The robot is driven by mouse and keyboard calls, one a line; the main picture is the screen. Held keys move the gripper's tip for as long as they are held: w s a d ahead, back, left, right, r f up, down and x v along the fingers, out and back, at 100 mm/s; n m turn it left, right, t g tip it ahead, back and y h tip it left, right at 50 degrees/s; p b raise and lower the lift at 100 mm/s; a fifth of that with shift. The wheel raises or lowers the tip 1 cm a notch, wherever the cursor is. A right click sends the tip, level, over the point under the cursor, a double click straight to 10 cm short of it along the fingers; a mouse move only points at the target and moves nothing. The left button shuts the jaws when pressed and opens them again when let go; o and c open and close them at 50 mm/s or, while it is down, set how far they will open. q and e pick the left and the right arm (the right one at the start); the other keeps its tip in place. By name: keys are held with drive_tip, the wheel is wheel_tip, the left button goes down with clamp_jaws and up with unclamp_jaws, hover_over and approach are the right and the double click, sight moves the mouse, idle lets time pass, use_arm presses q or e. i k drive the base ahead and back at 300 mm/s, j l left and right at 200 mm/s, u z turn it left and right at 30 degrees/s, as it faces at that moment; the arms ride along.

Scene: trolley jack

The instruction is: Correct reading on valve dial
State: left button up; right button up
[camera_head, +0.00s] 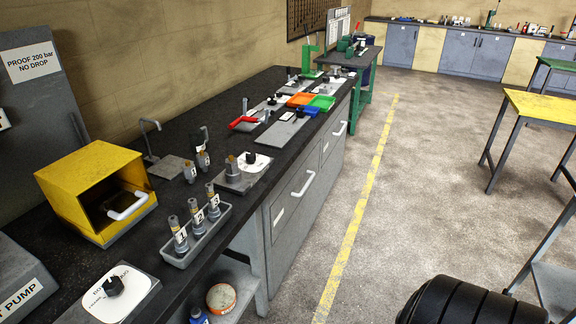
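A white dial plate (128,297) with a black knob (113,286) sits on a grey block at the near end of the bench; its lettering is too small to read. A second white dial with a black knob (250,158) is on a grey plate further along, beside a metal fitting (232,168). Smaller dials with black knobs (272,100) stand further down the bench. I cannot tell which one is the task's valve dial, nor read any setting.
A yellow open-fronted box (85,175) and a grey tray (165,257) with numbered cylinders stand on the dark bench. A "PROOF 200 bar NO DROP" panel (32,62) is at left. A black ribbed round object (470,303) is at bottom right.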

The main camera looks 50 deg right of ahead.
sight(250, 157)
drive_tip(key=z, duration=1.15)
